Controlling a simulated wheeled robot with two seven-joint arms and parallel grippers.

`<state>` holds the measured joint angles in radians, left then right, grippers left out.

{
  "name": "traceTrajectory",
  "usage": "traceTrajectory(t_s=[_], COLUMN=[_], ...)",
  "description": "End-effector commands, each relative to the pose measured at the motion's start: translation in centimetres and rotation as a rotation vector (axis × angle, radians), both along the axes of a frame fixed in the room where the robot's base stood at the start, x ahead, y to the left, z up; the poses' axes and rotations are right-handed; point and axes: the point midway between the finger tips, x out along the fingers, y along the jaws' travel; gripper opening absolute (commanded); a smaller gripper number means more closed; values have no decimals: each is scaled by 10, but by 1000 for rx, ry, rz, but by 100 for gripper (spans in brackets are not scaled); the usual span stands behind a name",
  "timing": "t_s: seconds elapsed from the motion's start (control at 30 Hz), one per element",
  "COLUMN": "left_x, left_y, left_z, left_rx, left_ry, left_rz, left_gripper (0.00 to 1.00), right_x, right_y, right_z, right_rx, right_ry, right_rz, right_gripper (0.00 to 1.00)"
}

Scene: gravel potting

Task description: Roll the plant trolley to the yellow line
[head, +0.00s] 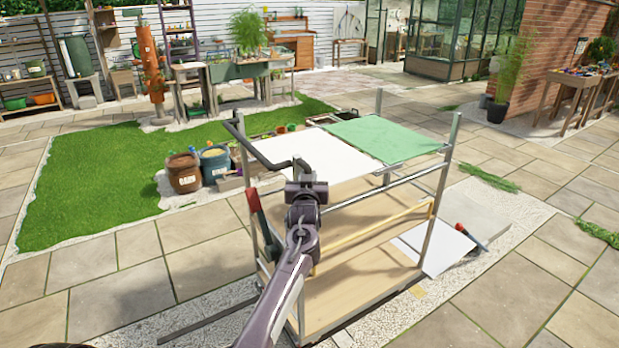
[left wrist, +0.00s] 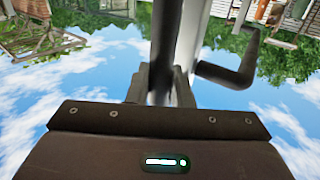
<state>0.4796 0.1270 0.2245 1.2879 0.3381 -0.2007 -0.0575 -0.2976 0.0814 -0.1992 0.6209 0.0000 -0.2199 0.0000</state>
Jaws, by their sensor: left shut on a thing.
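The plant trolley (head: 441,190) stands on the paving in the middle of the head view, with a metal frame, a white and a green top panel, and wooden shelves below. A dark bent push handle (head: 246,142) sticks out at its left end. My left gripper (head: 301,168) is shut on the handle's near end. In the left wrist view the fingers (left wrist: 164,84) close around a bar, with a dark bent piece of handle (left wrist: 236,72) to the right. A yellowish strip (head: 378,230) shows across the trolley's lower part; I cannot tell whether it is the yellow line.
A red-handled lever (head: 257,215) is at the trolley's near left. A white board (head: 436,248) and a red-handled tool (head: 468,234) lie at its right. Buckets (head: 215,163) stand behind on the left. Open paving lies to the right (head: 545,260).

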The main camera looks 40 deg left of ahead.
Motion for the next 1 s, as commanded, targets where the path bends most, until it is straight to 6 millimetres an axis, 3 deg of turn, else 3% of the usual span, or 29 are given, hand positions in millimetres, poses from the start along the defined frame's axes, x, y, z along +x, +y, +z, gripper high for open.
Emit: traceTrajectory(t_s=[0.3, 0.33, 0.47, 0.77, 1.0], left_x=[-1, -1, -1, -1, -22], left_y=[2, 2, 2, 0, -14], left_z=[-1, -1, -1, -1, -4], left_rx=[-1, -2, -1, -1, -2], left_ry=[2, 3, 2, 2, 1], left_rz=[5, 5, 4, 1, 1], left_gripper=[0, 22, 39, 39, 39], right_x=[-6, -6, -6, -5, -3], right_y=[8, 8, 6, 2, -2], right_z=[-1, -1, -1, -1, -7], right_rx=[9, 9, 7, 2, -3], right_ry=[8, 8, 9, 8, 4], right_rz=[1, 1, 2, 1, 0], right_gripper=[40, 40, 40, 40, 40])
